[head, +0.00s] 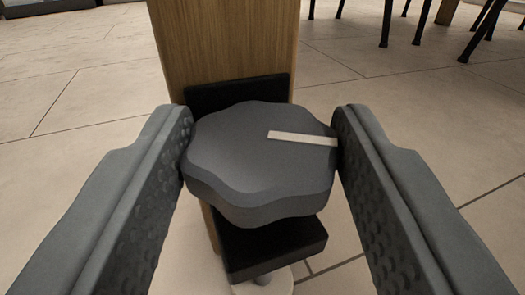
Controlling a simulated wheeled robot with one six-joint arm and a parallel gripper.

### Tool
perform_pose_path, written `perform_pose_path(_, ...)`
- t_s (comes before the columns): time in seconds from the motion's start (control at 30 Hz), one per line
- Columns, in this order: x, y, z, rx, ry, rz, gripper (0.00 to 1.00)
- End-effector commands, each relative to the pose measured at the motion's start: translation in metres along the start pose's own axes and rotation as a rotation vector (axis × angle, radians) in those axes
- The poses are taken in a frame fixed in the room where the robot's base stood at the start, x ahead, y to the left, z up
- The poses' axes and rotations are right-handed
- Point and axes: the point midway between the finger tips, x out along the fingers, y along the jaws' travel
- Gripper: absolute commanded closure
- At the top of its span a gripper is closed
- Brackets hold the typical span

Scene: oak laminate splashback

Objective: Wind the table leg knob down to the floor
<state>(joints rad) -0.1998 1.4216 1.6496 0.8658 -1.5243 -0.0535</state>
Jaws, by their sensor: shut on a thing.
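A dark grey knob (235,155) with a wavy, lobed rim sits in the middle of the head view, in front of a wooden table leg (228,45). A pale line on its top face points to the right, toward the right finger. My gripper (262,150) is shut on the knob, with one textured finger pad against each side of its rim. A black bracket (270,248) shows behind and below the knob. Under it is a pale round foot (265,284), mostly hidden. Whether the foot touches the floor cannot be told.
The floor (80,110) is beige tile with dark joints and is clear around the leg. Thin black furniture legs (420,22) stand at the far upper right. A dark edge (45,6) runs along the upper left.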

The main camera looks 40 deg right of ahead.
Motion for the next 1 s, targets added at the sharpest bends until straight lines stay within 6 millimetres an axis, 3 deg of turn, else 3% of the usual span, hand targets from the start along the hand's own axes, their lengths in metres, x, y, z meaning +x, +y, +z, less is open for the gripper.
perform_pose_path(0.1, 0.0, 0.0, -0.001, 0.0, 0.002, 0.0, 0.77)
perform_pose_path(0.13, 0.0, 0.0, -0.001, 0.0, 0.002, 0.0, 0.5)
perform_pose_path(0.23, 0.0, 0.0, -0.001, 0.0, 0.002, 0.0, 0.32)
perform_pose_path(0.67, -0.01, -0.001, 0.0, -0.001, 0.0, -0.002, 0.32)
perform_pose_path(1.0, -0.071, -0.001, 0.0, -0.001, 0.001, -0.004, 0.32)
